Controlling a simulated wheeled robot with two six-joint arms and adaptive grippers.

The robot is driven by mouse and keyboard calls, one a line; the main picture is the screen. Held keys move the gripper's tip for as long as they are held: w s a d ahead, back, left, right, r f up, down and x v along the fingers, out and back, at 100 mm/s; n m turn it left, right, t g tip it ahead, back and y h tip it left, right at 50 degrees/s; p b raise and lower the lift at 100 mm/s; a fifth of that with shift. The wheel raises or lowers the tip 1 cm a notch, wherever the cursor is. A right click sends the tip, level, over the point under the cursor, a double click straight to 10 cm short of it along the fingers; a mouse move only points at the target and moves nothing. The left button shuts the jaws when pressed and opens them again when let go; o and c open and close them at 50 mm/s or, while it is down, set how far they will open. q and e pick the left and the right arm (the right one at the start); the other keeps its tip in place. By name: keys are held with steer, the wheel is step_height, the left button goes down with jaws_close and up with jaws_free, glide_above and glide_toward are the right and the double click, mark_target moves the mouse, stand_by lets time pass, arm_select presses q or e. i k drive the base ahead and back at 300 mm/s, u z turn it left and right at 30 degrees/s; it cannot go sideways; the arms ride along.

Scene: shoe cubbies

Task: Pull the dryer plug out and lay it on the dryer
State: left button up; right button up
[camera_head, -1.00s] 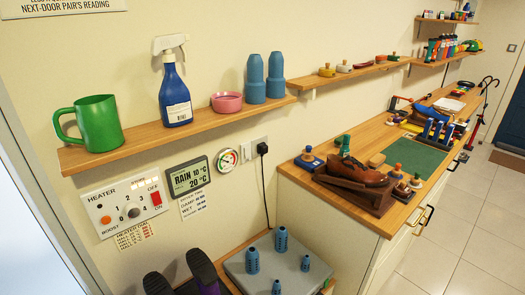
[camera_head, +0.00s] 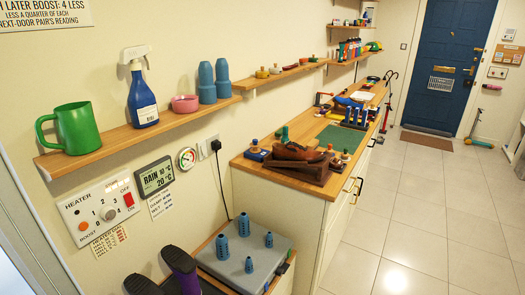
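The black plug (camera_head: 215,145) sits in a white wall socket (camera_head: 206,148) below the shelf. Its dark cord (camera_head: 221,182) hangs down the wall toward the dryer. The dryer (camera_head: 213,262) is a grey box with several blue ribbed posts (camera_head: 244,224) standing on its top, low in front of the wall. Dark boots (camera_head: 180,266) with a purple part stand at its left. Neither of my grippers shows in the head view.
A wooden shelf (camera_head: 110,143) above holds a green mug (camera_head: 70,128), a blue spray bottle (camera_head: 142,95), a pink bowl and blue cups. A heater panel (camera_head: 98,212) and display (camera_head: 155,177) are left of the socket.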

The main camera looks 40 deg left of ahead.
mark_target(215, 144)
steer(key=z, duration=0.25)
steer(key=i, duration=2.05)
steer(key=u, duration=1.15)
steer(key=i, duration=1.15)
steer(key=u, duration=1.25)
steer(key=i, duration=0.25)
steer(key=u, duration=0.25)
